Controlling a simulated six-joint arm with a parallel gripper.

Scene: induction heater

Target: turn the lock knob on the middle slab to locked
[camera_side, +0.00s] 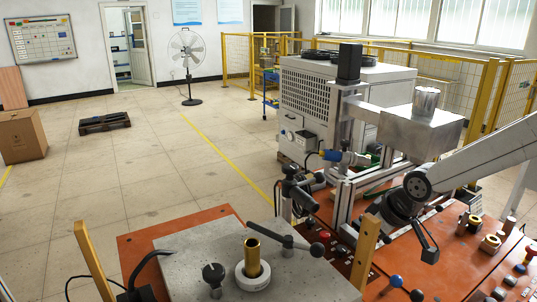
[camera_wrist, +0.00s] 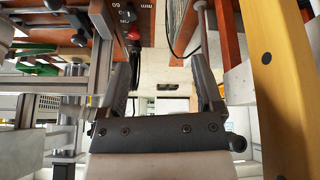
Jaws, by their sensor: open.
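A grey slab (camera_side: 185,245) lies on an orange base at the front of the side view. A black knob (camera_side: 213,273) on a short metal stem stands near its front middle, and I take it as the lock knob; its lock setting cannot be read. Beside it a brass cylinder (camera_side: 252,257) stands upright in a white ring (camera_side: 253,278).
Yellow posts stand at the slab's left (camera_side: 97,262) and right (camera_side: 364,255). A metal frame (camera_side: 345,195) and a grey machine (camera_side: 330,95) are behind. Orange panels with several knobs (camera_side: 490,242) lie at the right. A red knob (camera_wrist: 133,33) shows in the wrist view.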

